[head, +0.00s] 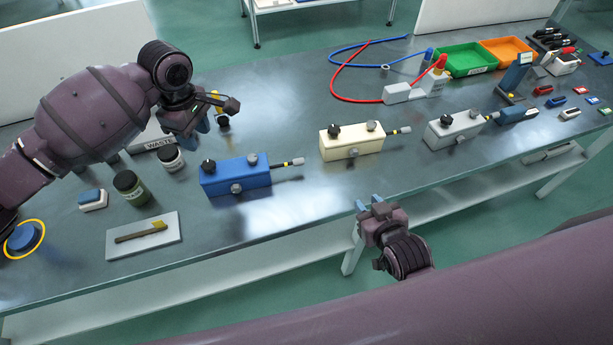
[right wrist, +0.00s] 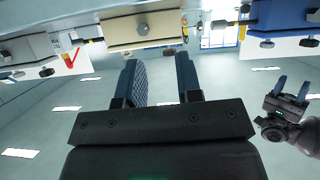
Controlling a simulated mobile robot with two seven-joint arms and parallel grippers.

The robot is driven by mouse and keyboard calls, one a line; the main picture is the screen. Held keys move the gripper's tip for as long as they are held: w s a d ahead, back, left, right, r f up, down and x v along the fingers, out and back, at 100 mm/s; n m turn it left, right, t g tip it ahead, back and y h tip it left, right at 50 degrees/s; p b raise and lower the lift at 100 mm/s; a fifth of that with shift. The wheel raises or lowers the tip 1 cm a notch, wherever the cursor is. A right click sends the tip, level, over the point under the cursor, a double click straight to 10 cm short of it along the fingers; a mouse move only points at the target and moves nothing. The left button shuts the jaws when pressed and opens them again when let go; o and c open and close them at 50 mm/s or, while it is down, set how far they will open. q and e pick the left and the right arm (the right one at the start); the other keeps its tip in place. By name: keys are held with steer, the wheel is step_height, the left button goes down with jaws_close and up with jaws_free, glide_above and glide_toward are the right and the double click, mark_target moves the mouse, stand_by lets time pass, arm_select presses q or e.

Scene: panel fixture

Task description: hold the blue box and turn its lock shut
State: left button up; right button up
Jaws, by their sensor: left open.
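The blue box (head: 236,178) sits on the bench left of centre. I cannot tell which part is the lock. My left gripper (head: 194,134) is open and empty, above and behind the box's left end, apart from it. My right gripper (head: 369,202) is open and empty off the bench's front edge, right of the box. The right wrist view shows its two spread fingers (right wrist: 160,82) and the blue box (right wrist: 285,15).
A cream box (head: 351,144) and a grey box (head: 453,131) of similar shape stand to the right. Jars (head: 131,188) and a tray with a brush (head: 118,242) lie left of the blue box. The bench in front of the blue box is clear.

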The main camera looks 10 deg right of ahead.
mark_target(301, 163)
steer(key=w+a+r, duration=0.1)
steer(key=w+a, duration=0.1)
steer(key=w+a+r+m, duration=0.1)
steer(key=a, duration=0.1)
steer(key=w+a+m, duration=0.1)
steer(key=w+a, duration=0.1)
steer(key=shift+w+a+r+t+y, duration=0.15)
steer(key=shift+w+r+t+y, duration=0.15)
steer(key=shift+r+y, duration=0.1)
steer(key=w+a+m, duration=0.1)
steer(key=a+m, duration=0.1)
steer(key=m, duration=0.2)
steer(key=w+a+m, duration=0.1)
steer(key=m, duration=0.3)
steer(key=a+m+g+h, duration=0.1)
steer(key=a+m, duration=0.1)
steer(key=m, duration=0.3)
steer(key=shift+w+a, duration=0.35)
steer(key=shift+w, duration=0.05)
steer(key=m, duration=0.4)
steer(key=shift+d+f, duration=0.15)
steer(key=shift+d, duration=0.05)
steer(key=shift+x, duration=5.35)
steer(key=shift+d+f, duration=0.1)
jaws_close()
